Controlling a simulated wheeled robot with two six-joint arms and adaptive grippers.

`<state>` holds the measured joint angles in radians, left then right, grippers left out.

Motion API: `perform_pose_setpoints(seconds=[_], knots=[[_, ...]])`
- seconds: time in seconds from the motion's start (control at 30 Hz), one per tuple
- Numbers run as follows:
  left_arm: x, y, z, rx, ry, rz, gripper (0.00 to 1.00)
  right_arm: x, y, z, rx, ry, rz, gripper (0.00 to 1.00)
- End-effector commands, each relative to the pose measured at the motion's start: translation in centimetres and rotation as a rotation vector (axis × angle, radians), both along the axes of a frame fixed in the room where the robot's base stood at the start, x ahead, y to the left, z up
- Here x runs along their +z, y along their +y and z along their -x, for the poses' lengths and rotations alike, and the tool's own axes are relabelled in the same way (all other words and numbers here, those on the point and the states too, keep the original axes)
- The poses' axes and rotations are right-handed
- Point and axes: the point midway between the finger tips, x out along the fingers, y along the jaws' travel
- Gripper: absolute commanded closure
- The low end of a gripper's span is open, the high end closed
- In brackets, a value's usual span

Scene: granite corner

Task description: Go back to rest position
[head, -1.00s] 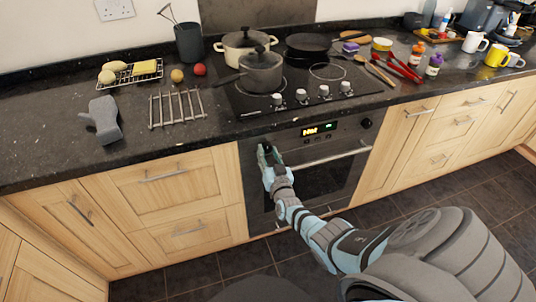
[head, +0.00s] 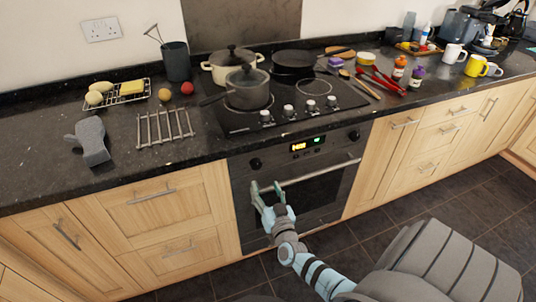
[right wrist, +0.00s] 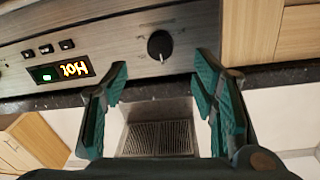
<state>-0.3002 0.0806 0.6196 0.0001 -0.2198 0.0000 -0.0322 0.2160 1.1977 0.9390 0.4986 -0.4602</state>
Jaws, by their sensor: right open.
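My right gripper (head: 265,190) is open and empty in front of the oven (head: 300,185), close to the left part of its handle bar (head: 325,170). In the right wrist view the two green-lined fingers (right wrist: 160,85) stand wide apart with nothing between them. The oven panel, its lit display (right wrist: 72,70) and a black knob (right wrist: 160,45) show beyond the fingers. The oven door looks shut in the head view. Whether the fingers touch the handle cannot be told. My left gripper is not in view.
The dark worktop (head: 30,160) holds a grey pot (head: 248,88), a cream pot (head: 222,62), a wire trivet (head: 165,128), a grey oven glove (head: 91,140) and a rack with food (head: 120,95). Mugs (head: 476,66) stand at the right. The tiled floor (head: 375,225) before the cupboards is clear.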

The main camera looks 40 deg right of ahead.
Motion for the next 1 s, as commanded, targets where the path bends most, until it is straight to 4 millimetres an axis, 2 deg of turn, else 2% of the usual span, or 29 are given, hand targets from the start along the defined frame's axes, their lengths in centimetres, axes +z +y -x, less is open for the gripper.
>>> perform_pose_setpoints(seconds=[0.1,0.2,0.77,0.83,0.87,0.93,0.97,1.0], knots=[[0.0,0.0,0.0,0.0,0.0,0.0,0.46,0.0,0.9,2.0,0.001,-0.001,-0.002,0.47],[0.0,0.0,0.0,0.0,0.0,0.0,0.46,0.1,1.2,2.7,0.0,-0.002,0.001,0.47],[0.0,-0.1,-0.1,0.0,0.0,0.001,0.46,0.0,1.3,2.8,0.003,-0.005,-0.018,0.47],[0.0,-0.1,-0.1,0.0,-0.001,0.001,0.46,-1.3,2.4,2.5,0.057,0.034,-0.052,0.47],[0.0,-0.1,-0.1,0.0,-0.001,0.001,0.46,-2.6,3.0,2.6,0.087,0.075,-0.057,0.47],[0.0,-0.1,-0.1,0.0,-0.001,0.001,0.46,-7.1,4.5,3.6,0.162,0.217,-0.065,0.47],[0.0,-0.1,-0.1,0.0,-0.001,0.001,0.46,-9.5,5.2,4.7,0.193,0.296,-0.068,0.47],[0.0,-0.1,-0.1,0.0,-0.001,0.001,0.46,-13.0,6.1,6.6,0.229,0.413,-0.072,0.47]])
